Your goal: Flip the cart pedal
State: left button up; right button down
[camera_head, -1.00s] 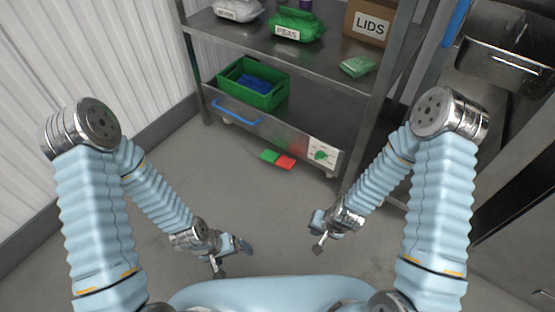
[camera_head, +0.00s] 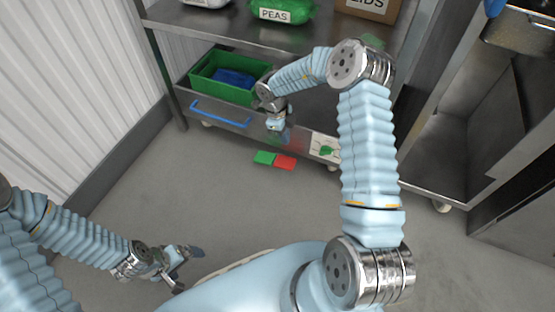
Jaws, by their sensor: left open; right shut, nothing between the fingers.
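The cart pedal has a green half (camera_head: 264,157) on the left and a red half (camera_head: 286,163) on the right. It sits low at the foot of the steel cart (camera_head: 185,93), in front of its lower drawer. My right gripper (camera_head: 280,134) is shut and empty. It points down in front of the drawer, just above the pedal in the picture; I cannot tell whether it touches anything. My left gripper (camera_head: 188,268) is open and empty, low over the floor at the lower left, well away from the pedal.
A PEAS bag (camera_head: 283,10) and a LIDS box (camera_head: 368,8) stand on the shelf above. The floor before the cart is clear. A dark cabinet stands at the right.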

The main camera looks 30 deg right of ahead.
aim_at(292, 168)
jog(key=shift+a, duration=0.1)
jog(key=b+x, duration=0.3)
jog(key=x, duration=1.1)
jog(key=shift+s+p, duration=0.1)
jog(key=shift+p, duration=0.2)
jog(key=shift+s+d+f+t+y+p, duration=0.2)
jog(key=shift+f+t+y+p, duration=0.2)
jog(key=shift+f+t+y, duration=0.25)
jog(key=shift+s+d+f+t+y+p, duration=0.25)
jog(key=shift+f+t+y+p, duration=0.15)
jog(key=shift+f+t+y, duration=0.25)
jog(key=shift+s+d+f+t+y+p, duration=0.2)
jog(key=shift+f+t+y+p, duration=0.25)
jog(key=shift+f+t, duration=0.2)
